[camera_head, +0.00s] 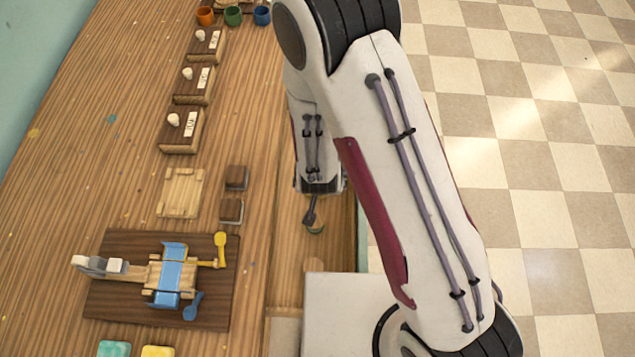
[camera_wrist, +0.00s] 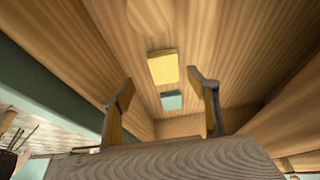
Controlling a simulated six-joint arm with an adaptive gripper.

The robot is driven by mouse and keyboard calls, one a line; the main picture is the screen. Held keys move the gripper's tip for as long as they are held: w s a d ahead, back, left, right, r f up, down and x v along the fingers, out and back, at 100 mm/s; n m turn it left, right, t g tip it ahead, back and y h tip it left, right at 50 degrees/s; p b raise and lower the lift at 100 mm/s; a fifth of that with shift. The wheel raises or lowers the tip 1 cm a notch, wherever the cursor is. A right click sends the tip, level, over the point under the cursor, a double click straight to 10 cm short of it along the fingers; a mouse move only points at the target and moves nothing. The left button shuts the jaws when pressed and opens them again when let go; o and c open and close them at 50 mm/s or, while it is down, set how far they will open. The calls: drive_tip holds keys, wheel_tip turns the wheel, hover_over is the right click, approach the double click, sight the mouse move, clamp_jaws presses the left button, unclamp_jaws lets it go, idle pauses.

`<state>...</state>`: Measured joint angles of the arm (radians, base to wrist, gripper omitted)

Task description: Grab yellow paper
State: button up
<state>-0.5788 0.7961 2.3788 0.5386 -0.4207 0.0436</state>
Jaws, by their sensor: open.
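The yellow paper (camera_wrist: 163,66) is a small flat rectangle lying on a wooden surface in the wrist view. It shows between and beyond the fingers of my gripper (camera_wrist: 161,80). The fingers are open, one on each side, with nothing between them. In the head view, my gripper (camera_head: 313,212) points down over a wooden, drawer-like space beside the table. My arm hides part of that space, and I cannot make out the paper clearly there.
A teal paper (camera_wrist: 171,100) lies close to the yellow one. Wooden walls (camera_wrist: 285,110) bound the space. On the table, a dark board (camera_head: 215,310) holds a wooden and blue device. Wooden boxes (camera_head: 182,130) and coloured cups (camera_head: 233,16) stand further back.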

drive_tip(key=shift+w+f, duration=0.1)
drive_tip(key=shift+f, duration=0.1)
idle(0.3)
drive_tip(key=shift+w+a+f, duration=0.2)
drive_tip(key=shift+w+f, duration=0.2)
drive_tip(key=shift+f, duration=0.2)
drive_tip(key=shift+w+a+f, duration=0.15)
drive_tip(key=shift+w+f, duration=0.25)
drive_tip(key=shift+f, duration=0.2)
drive_tip(key=shift+x, duration=1.15)
drive_tip(key=shift+c, duration=0.4)
drive_tip(key=c, duration=0.7)
